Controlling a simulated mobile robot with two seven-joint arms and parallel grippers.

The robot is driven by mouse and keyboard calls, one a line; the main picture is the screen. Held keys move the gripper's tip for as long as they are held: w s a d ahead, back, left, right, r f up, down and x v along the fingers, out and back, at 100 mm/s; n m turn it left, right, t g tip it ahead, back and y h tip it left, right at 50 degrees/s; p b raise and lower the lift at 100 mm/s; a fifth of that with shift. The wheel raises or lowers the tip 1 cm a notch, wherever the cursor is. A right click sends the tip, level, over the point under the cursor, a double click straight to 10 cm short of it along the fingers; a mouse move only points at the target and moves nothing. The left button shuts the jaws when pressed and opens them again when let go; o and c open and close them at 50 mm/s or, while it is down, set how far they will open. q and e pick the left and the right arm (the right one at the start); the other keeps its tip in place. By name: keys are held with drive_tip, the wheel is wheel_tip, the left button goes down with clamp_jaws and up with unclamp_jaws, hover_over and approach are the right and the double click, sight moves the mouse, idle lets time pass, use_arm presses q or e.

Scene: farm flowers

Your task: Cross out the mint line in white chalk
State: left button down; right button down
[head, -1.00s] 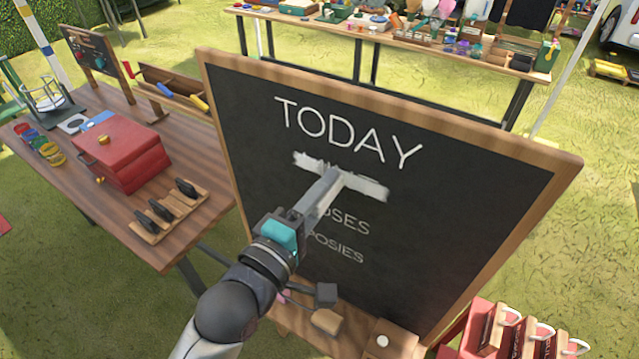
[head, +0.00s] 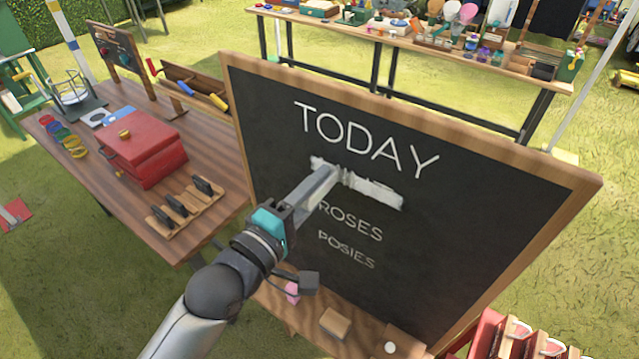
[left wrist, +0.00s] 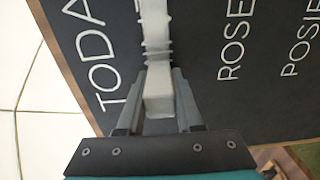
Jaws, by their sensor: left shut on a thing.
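The chalkboard (head: 470,210) is headed TODAY (head: 365,140), with ROSES (head: 352,222) and POSIES (head: 346,250) lower down. Between TODAY and ROSES, a thick, uneven white chalk band (head: 378,190) covers a line; no letters can be read under it. My left gripper (head: 325,178) is at the left part of this band. In the left wrist view its fingers (left wrist: 160,85) are shut on a white chalk block (left wrist: 158,98), and the band (left wrist: 155,25) runs on from the block's far end. Whether the chalk touches the board is hard to tell. My right gripper is not in view.
The board's ledge holds a pink piece (head: 293,291), a tan block (head: 335,323) and a round white piece (head: 390,347). A wooden table (head: 110,180) with a red box (head: 145,150) stands left. A laden table (head: 400,40) stands behind. Red crates (head: 490,335) are at lower right.

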sight(304, 208)
use_arm(q)
drive_tip(key=shift+p+v, duration=0.75)
drive_tip(key=shift+v, duration=2.2)
drive_tip(key=p+v, duration=0.1)
drive_tip(key=v, duration=0.2)
drive_tip(key=shift+w+d, duration=0.1)
drive_tip(key=shift+w, duration=0.05)
drive_tip(key=p+x, duration=0.1)
drive_tip(key=x, duration=0.4)
drive_tip(key=shift+x, duration=0.85)
drive_tip(key=shift+x, duration=1.05)
drive_tip(key=shift+d, duration=0.1)
